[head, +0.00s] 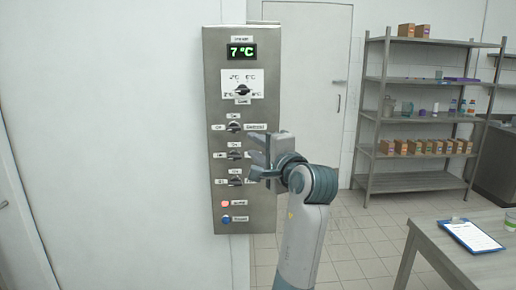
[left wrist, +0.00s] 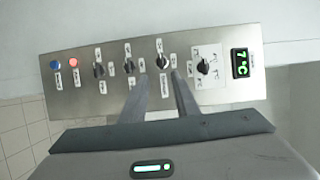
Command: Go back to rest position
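My left gripper (head: 256,158) is raised in front of the right edge of a steel control panel (head: 214,90), level with its lower rotary switches. In the left wrist view the two fingers (left wrist: 160,78) are apart with nothing between them, pointing at the panel (left wrist: 225,92). The panel's green display (head: 242,52) reads 7 °C. Below it are a temperature dial (head: 242,90), a column of three black switches, a lit red button (head: 225,204) and a blue button (head: 226,219). I cannot tell the exact gap between fingers and panel. My right gripper is not in view.
A metal shelf (head: 420,183) with small boxes and bottles stands at the back right. A table (head: 430,243) with a blue clipboard (head: 469,236) is at the lower right. A closed door (head: 310,75) is behind the panel. Tiled floor between looks clear.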

